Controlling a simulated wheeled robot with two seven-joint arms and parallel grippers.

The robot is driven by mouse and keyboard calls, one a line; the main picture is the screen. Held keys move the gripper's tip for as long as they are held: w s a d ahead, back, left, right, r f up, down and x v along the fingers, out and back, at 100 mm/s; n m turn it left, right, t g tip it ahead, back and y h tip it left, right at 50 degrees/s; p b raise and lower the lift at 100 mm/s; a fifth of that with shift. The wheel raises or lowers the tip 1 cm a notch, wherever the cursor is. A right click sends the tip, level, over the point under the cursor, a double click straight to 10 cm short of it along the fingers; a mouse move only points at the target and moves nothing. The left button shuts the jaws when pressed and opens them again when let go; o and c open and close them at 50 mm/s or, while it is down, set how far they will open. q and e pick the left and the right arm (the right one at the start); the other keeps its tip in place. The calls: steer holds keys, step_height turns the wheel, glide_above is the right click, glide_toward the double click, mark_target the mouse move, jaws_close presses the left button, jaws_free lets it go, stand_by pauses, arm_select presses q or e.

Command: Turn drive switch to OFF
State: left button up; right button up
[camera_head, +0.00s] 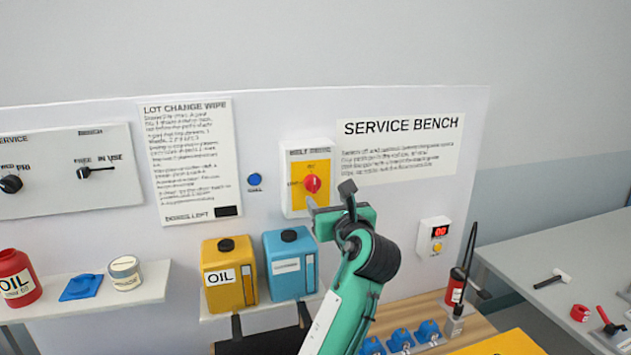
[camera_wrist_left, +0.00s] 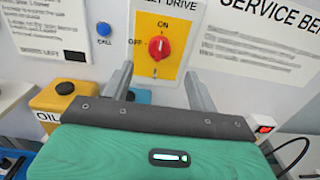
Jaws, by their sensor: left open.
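The drive switch is a red rotary knob (camera_head: 313,183) on a yellow plate in a white box (camera_head: 292,202) on the wall panel. In the left wrist view the red knob (camera_wrist_left: 158,46) appears upright, towards the ON label above it. The OFF label (camera_wrist_left: 135,41) is to its left. My left gripper (camera_head: 329,196) is in front of the switch, slightly low and to the right in the head view. Its two fingers are spread and empty, below and either side of the knob in the wrist view (camera_wrist_left: 160,82), apart from it. My right gripper is not in view.
A blue call button (camera_head: 255,179) is left of the switch. Yellow (camera_head: 223,280) and blue (camera_head: 285,250) canisters stand on a shelf below. Open air lies before the knob.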

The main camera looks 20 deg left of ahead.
mark_target(314, 185)
arm_select(q)
steer(key=p+x, duration=0.3)
steer(key=x, duration=0.6)
steer(key=shift+w+a, duration=0.25)
steer(key=shift+w, duration=0.05)
steer(key=shift+f, duration=0.1)
steer(key=shift+c, duration=0.5)
steer(key=c, duration=0.9)
